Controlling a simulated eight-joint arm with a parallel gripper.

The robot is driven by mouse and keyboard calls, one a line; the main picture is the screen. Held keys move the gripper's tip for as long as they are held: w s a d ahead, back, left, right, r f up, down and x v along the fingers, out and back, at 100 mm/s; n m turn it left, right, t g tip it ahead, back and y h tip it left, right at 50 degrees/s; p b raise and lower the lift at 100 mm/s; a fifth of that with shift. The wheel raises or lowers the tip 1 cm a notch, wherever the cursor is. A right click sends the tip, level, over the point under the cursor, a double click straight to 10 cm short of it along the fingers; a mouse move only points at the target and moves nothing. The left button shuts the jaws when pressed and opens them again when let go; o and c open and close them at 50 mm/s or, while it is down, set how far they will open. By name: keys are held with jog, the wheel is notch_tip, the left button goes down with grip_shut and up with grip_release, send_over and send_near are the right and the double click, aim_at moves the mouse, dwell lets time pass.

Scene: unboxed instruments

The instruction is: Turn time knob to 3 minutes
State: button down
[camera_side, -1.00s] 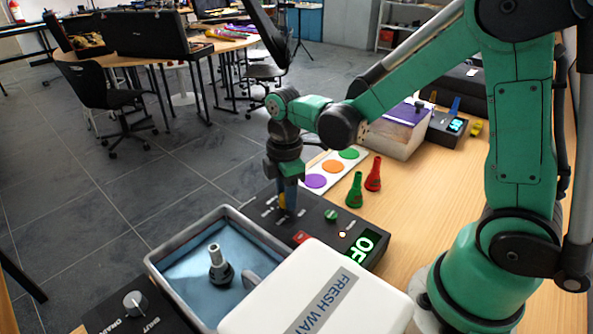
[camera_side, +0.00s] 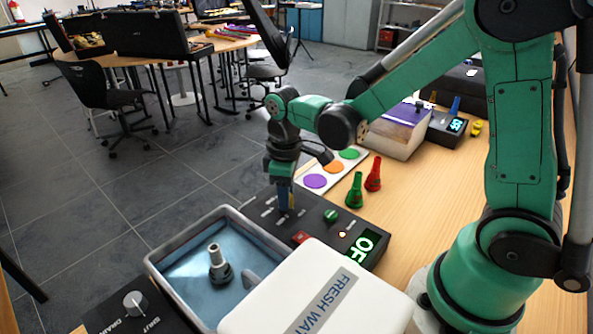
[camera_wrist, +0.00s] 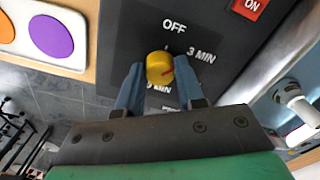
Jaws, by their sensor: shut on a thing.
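The time knob (camera_wrist: 159,68) is yellow and sits on a black control panel (camera_wrist: 120,25). My gripper (camera_wrist: 158,75) is shut on the knob, with one blue finger on each side. In the side view my gripper (camera_side: 285,200) reaches down onto the panel (camera_side: 318,207), and its fingers hide most of the knob.
The panel carries a red switch (camera_side: 301,237), a green button (camera_side: 331,215) and a lit display (camera_side: 362,247). A water basin (camera_side: 185,283) is in front of it.

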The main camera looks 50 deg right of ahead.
jog(key=shift+m, duration=1.6)
jog(key=c, duration=0.5)
grip_release()
jog(key=shift+c, duration=0.2)
jog(key=shift+r, duration=2.8)
